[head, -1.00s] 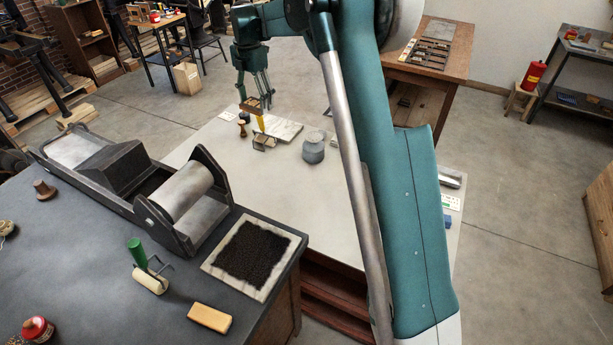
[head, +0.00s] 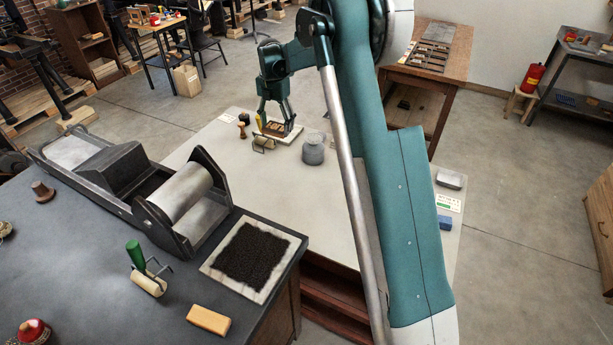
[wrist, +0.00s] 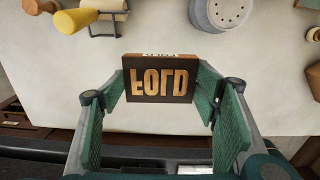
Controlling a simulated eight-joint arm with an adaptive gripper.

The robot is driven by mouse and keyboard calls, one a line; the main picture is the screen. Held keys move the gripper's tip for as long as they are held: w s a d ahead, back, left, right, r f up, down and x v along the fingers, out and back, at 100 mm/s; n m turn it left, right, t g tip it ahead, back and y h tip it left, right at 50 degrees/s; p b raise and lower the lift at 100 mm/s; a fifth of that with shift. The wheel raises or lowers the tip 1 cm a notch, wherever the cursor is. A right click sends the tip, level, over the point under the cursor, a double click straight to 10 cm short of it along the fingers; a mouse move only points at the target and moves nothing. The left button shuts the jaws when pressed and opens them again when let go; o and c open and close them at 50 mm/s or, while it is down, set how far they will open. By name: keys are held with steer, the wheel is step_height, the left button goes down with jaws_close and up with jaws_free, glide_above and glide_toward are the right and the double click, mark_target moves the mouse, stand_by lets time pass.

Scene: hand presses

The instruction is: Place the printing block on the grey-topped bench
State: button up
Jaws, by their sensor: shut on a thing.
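My gripper (head: 274,126) is over the pale-topped bench in the head view, near a white slab. It is shut on the printing block (wrist: 158,84), a dark brown block with tan raised mirrored letters. The wrist view shows the block between the two green finger pads. The block also shows small and brown in the head view (head: 273,128); its height over the slab is hard to tell. The dark grey bench top (head: 85,270) is at the left front. The pale bench top (head: 200,143) lies behind it.
On the dark bench are a roller press (head: 115,170), a black-inked slab (head: 250,252), a green-handled brayer (head: 137,253) and a tan bar (head: 208,319). A yellow-handled brayer (wrist: 75,20) and a grey pot (head: 313,150) stand near my gripper.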

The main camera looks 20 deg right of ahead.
glide_above(279, 165)
step_height(279, 165, down, 8)
steer(key=shift+s+f, duration=0.2)
steer(key=shift+f, duration=0.05)
steer(key=shift+f, duration=3.1)
steer(key=shift+f, duration=0.1)
steer(key=shift+f+b, duration=0.35)
steer(key=shift+f, duration=1.45)
steer(key=shift+f, duration=0.1)
steer(key=o, duration=0.9)
